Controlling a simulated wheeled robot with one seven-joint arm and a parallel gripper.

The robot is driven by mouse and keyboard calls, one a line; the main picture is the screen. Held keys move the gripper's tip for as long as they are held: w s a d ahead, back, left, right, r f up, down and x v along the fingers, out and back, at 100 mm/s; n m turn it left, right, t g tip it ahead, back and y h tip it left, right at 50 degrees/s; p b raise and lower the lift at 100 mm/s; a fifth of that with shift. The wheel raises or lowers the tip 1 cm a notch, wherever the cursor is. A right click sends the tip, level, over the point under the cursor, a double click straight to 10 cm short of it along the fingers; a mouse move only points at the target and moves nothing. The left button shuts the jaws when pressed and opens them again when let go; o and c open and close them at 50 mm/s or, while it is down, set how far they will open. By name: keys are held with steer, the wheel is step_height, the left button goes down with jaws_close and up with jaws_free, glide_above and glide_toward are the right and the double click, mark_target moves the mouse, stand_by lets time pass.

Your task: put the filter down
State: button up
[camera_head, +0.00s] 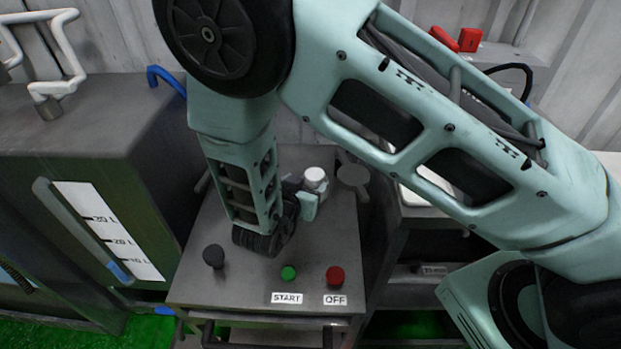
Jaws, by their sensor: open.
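A small white round piece (316,178), which looks like the filter, is on the grey metal cabinet top (330,235), near its back. My gripper (309,197) is low over the cabinet top, right beside the white piece. One pale teal finger shows just in front of it. The gripper is open. My wrist and arm hide the other finger and part of the cabinet top, so I cannot tell whether the finger touches the piece.
A dark knob (214,256), a green START button (288,272) and a red OFF button (335,276) stand along the front. A dark round disc (353,176) is right of the white piece. A tank with a level scale (108,230) stands left.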

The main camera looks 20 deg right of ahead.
steer(key=s+a+r+y, duration=0.1)
steer(key=a+y, duration=0.1)
steer(key=a, duration=0.1)
steer(key=s+a+r+n+y, duration=0.1)
steer(key=a+r, duration=0.1)
steer(key=a, duration=0.1)
steer(key=s+a+r+n+g+y, duration=0.1)
steer(key=a+y, duration=0.1)
steer(key=a, duration=0.1)
steer(key=shift+a+r+y, duration=0.15)
steer(key=shift+a+y, duration=0.15)
steer(key=s+a+r+n+g+y, duration=0.4)
steer(key=s+a+r+n+y, duration=0.1)
steer(key=s+a+r+y, duration=0.15)
steer(key=s+d+r+n+g+h, duration=0.1)
steer(key=s+d+r+n+g, duration=0.1)
steer(key=s+d, duration=0.4)
steer(key=s+d+r+n+g+h, duration=0.2)
steer(key=s+d+r+n, duration=0.3)
steer(key=s, duration=0.4)
steer(key=shift+s+d+n+g, duration=0.3)
steer(key=shift+d+n+g, duration=0.4)
steer(key=shift+d, duration=0.55)
